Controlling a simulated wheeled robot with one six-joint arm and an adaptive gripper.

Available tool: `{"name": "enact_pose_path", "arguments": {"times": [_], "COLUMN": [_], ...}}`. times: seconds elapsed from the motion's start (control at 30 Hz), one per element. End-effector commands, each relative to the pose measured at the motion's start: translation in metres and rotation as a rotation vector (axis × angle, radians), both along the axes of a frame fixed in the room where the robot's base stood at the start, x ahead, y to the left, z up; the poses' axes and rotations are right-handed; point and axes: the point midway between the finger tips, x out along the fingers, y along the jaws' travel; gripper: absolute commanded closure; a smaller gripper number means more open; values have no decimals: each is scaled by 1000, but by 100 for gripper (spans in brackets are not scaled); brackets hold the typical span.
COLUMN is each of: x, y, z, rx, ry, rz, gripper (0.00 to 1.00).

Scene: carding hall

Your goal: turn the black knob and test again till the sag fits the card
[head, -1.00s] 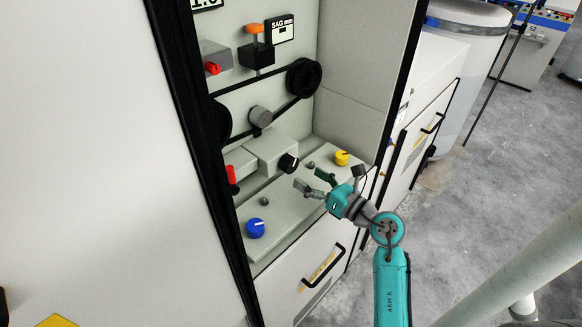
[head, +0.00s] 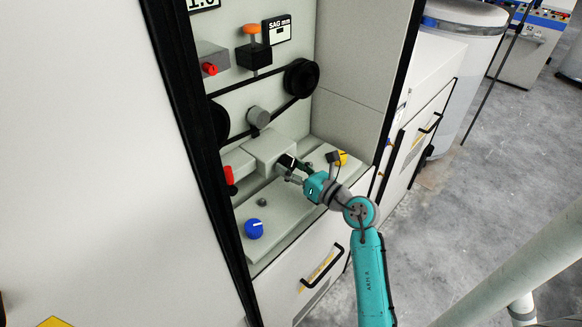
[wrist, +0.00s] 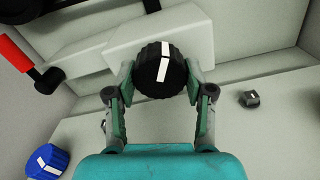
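The black knob (wrist: 160,72) with a white pointer line sits on the front of a grey block, in the middle of the wrist view. My gripper (wrist: 158,78) has one finger on each side of the knob; the left finger looks close to it, and I cannot tell whether either finger touches. In the head view my gripper (head: 292,168) covers most of the knob. The sag readout (head: 277,30) is on the back panel and its display is blank or too small to read. A card (head: 203,3) at the top edge is cut off and shows "1.0".
A blue knob (head: 254,229) and a yellow knob (head: 342,157) stand on the ledge. A red handle (head: 229,175) is left of the block. A belt runs over black pulleys (head: 302,77) below an orange-topped plunger (head: 252,29). Cabinet walls bound both sides.

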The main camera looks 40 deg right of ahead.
Motion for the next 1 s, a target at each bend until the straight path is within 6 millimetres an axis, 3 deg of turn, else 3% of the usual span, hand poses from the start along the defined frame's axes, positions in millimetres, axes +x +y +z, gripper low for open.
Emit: {"name": "enact_pose_path", "arguments": {"times": [0.47, 1.0], "x": [0, 0], "y": [0, 1], "z": [0, 1], "rx": [67, 517], "ry": [2, 17], "rz": [0, 0], "gripper": [82, 82]}}
